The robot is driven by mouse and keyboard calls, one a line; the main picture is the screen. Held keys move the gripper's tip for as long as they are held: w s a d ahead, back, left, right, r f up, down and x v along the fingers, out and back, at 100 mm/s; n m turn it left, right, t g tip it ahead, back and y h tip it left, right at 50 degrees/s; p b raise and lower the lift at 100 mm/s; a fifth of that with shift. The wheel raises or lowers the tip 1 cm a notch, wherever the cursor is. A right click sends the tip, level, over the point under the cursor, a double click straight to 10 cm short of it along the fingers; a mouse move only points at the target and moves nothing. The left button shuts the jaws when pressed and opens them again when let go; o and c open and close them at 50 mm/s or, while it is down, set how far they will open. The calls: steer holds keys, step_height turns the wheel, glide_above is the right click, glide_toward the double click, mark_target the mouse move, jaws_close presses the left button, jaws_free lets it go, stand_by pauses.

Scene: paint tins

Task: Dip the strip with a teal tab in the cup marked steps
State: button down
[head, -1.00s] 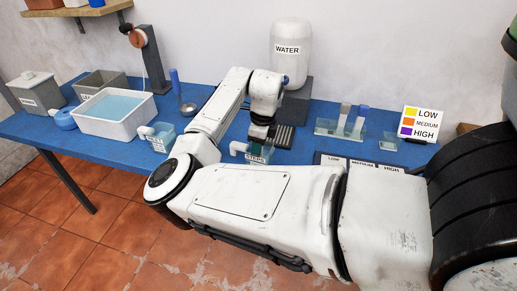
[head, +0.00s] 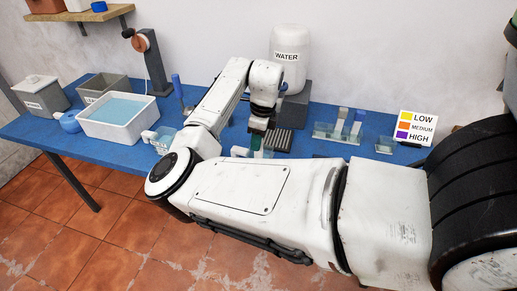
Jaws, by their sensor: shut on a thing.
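My gripper (head: 257,133) points down over the blue table, just beyond my white forearm. It is shut, and a small dark teal piece (head: 256,143) shows at its jaws, which fits the strip's teal tab. The strip's lower end is hidden. The cup marked steps is mostly hidden behind my arm; only its pale left side (head: 239,152) shows, just below and left of the jaws. I cannot tell whether the strip is inside the cup or above it.
Another small cup (head: 163,141) stands left of my arm. A ribbed dark rack (head: 278,140) is right of the gripper. Farther right are a clear holder with strips (head: 338,130) and the LOW, MEDIUM, HIGH card (head: 418,128). The water container (head: 290,55) stands behind.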

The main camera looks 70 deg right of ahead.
steer(key=shift+r+p, duration=2.45)
steer(key=shift+r, duration=0.8)
steer(key=shift+r+p, duration=1.7)
steer(key=shift+r, duration=0.3)
